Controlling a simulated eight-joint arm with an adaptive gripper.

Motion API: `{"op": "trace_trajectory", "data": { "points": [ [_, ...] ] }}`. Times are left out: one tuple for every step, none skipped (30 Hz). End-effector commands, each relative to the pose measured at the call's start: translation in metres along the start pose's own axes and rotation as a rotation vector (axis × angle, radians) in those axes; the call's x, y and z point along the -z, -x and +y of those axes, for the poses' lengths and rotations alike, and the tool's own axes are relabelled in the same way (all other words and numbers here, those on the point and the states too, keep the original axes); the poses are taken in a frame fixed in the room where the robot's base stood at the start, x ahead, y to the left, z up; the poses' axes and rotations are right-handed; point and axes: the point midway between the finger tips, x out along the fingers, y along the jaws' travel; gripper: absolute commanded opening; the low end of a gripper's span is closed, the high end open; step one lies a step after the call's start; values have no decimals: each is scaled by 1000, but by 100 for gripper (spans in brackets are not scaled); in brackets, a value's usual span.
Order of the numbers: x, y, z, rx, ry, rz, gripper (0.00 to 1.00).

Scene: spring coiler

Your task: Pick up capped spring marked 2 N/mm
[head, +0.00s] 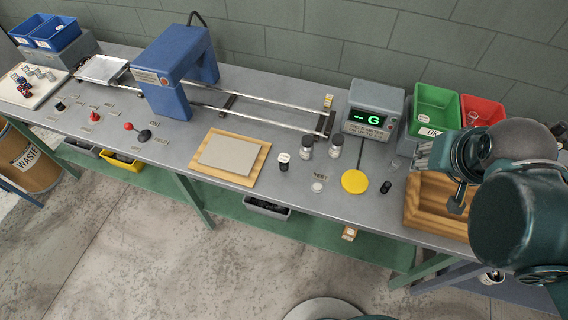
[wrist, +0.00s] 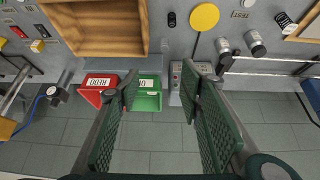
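A small dark spring with a white cap (head: 283,160) stands on the bench right of the wooden board; its marking is too small to read. In the wrist view this dark coil (wrist: 285,20) appears at the upper right, tilted by perspective. Another small white-topped piece (head: 318,184) stands in front of it beside a label; I cannot tell whether it is a spring. My gripper (wrist: 160,84) is open and empty, its green pads wide apart. In the head view my gripper (head: 427,154) is above the right end of the bench, well right of the springs.
Two jars (head: 307,146) (head: 335,146), a yellow disc (head: 354,181) and a black cylinder (head: 386,187) stand nearby. A blue press (head: 170,70) stands left.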

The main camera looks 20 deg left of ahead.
Motion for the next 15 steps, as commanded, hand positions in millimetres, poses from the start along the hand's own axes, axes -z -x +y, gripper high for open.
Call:
{"op": "trace_trajectory", "data": {
  "points": [
    [3, -6, -6, -5, 4, -10, 37],
    [4, -9, -8, -9, 2, -17, 37],
    [4, -12, -11, -17, 2, -27, 37],
    [6, -15, -14, -22, 1, -33, 37],
    [7, -18, -16, -27, 0, -39, 37],
    [8, -22, -20, -36, -1, -47, 37],
    [9, -25, -22, -41, -3, -52, 37],
    [10, -27, -25, -48, -3, -57, 37],
    [11, -31, -28, -56, -5, -65, 37],
    [12, -34, -31, -63, -6, -69, 37],
    [13, -37, -34, -70, -8, -73, 37],
    [14, -40, -38, -79, -10, -80, 37],
    [15, -43, -40, -86, -11, -83, 37],
    [16, -46, -43, -94, -12, -86, 37],
    [17, -50, -47, -104, -14, -91, 37]
  ]
}}
